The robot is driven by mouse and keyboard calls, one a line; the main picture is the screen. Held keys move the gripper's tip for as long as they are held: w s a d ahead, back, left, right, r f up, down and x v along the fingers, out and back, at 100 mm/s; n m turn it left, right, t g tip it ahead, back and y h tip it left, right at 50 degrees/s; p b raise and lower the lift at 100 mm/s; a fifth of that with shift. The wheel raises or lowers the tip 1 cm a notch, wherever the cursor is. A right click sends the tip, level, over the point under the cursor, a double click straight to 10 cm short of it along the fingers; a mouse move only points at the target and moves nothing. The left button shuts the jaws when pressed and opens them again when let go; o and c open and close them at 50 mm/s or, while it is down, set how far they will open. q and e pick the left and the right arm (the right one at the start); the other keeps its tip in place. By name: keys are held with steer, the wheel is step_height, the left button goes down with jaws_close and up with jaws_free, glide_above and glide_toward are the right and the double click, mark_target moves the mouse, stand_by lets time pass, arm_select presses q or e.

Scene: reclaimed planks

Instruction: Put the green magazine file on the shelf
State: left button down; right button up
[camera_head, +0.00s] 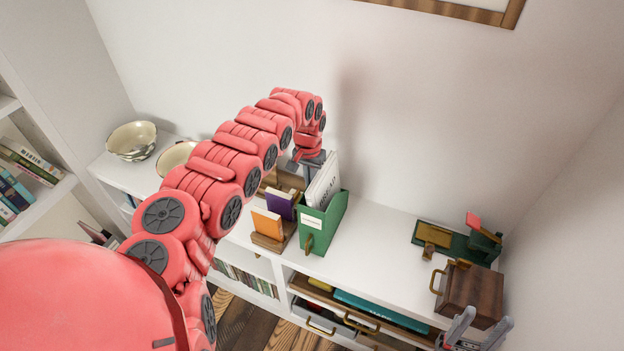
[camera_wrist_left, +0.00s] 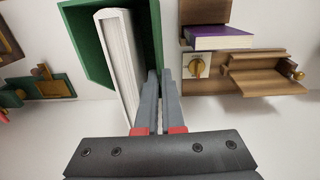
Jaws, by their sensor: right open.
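The green magazine file (camera_head: 322,226) stands upright on the white cabinet top, with a white book in it. It also shows from above in the left wrist view (camera_wrist_left: 95,62). My left gripper (camera_head: 309,160) is at the file's far upper side, partly hidden by my red arm. In the left wrist view its fingers (camera_wrist_left: 159,78) are close together, with the file's thin wall between the tips, beside the white book. My right gripper (camera_head: 478,325) is open and empty at the lower right, before the cabinet. A white bookcase shelf (camera_head: 40,207) is at the left.
A wooden holder (camera_head: 272,243) with orange and purple books stands just left of the file. Bowls (camera_head: 132,140) are at the far left of the top. A green tray (camera_head: 456,246) and a brown wooden box (camera_head: 474,290) are at the right. Bare top lies between file and tray.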

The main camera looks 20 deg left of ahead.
arm_select(q)
steer(key=c, duration=1)
jaws_free()
steer(key=shift+s+r, duration=0.2)
steer(key=shift+s, duration=0.05)
steer(key=shift+c, duration=0.2)
steer(key=shift+w+f, duration=0.1)
